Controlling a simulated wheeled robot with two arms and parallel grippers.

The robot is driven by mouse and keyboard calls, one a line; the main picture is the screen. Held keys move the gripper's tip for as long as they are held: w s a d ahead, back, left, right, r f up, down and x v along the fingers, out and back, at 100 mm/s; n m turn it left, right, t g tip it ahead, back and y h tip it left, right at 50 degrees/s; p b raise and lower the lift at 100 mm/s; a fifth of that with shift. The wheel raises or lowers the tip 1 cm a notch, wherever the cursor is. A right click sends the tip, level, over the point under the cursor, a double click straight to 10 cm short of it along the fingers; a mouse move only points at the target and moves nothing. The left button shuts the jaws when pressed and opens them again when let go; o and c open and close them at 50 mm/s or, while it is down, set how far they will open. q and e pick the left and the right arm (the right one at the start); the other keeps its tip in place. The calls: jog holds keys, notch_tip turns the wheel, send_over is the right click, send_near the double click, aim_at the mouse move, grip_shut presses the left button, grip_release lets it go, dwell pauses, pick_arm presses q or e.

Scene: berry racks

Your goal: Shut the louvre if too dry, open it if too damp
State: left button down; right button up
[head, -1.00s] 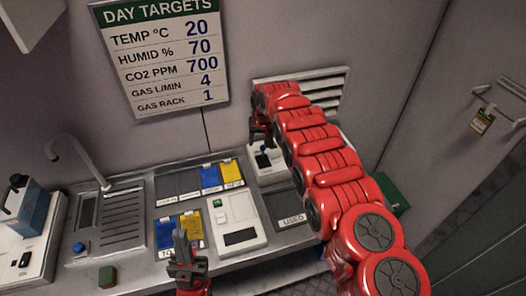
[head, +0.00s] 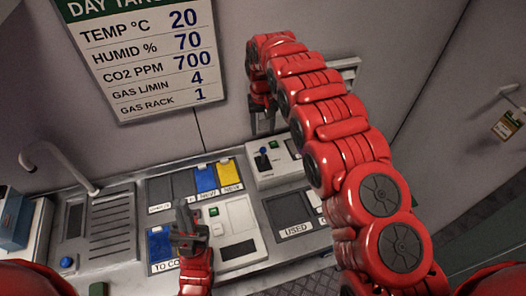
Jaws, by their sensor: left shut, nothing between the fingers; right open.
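The louvre (head: 347,66) is on the back wall, mostly hidden behind my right arm; its slat position cannot be told. A pale control box (head: 285,168) on the bench below it carries a small lever with a blue knob (head: 263,152) and a green button. My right gripper (head: 262,130) is open and empty, pointing down just above and behind the lever, apart from it as far as I can see. My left gripper (head: 184,212) is shut and empty over the front of the bench. The targets sign (head: 150,60) reads HUMID % 70. No humidity reading is legible.
A pale device with a dark screen (head: 238,251) and green button stands mid-bench. Blue and yellow cards (head: 205,178) fill labelled slots behind it. A tray marked USED (head: 290,208) lies to the right. A tap (head: 60,160) and drainer stand left.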

aim_at(263, 148)
notch_tip(263, 148, down, 9)
jog(key=shift+w+f+b, duration=0.1)
jog(key=shift+b, duration=0.65)
notch_tip(263, 148, down, 5)
jog(key=b, duration=0.3)
grip_shut()
dwell(0.6)
